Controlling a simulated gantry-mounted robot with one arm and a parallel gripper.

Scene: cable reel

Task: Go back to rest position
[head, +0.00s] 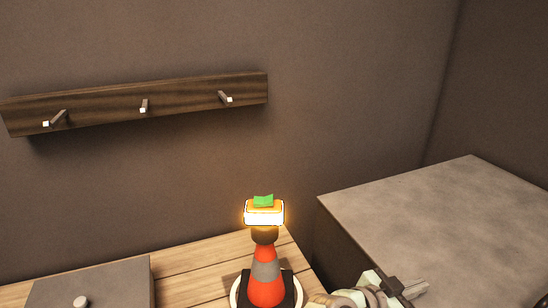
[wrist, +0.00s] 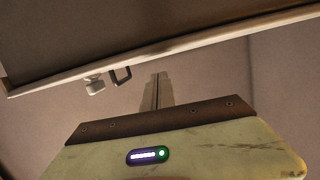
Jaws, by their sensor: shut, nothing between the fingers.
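My gripper (head: 418,287) is at the bottom right of the head view, to the right of the traffic cone and in front of the grey-topped block. In the wrist view its narrow fingers (wrist: 158,90) are together, with nothing between them. The pale green gripper body (wrist: 215,140) with a lit indicator fills the lower part of that view. No cable reel shows in either view.
An orange and grey cone (head: 266,287) with a glowing lamp (head: 264,215) stands on the wooden top (head: 195,262). A grey box (head: 110,282) lies left. A grey-topped block (head: 440,215) is right. A wall rack (head: 185,97) has three pegs.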

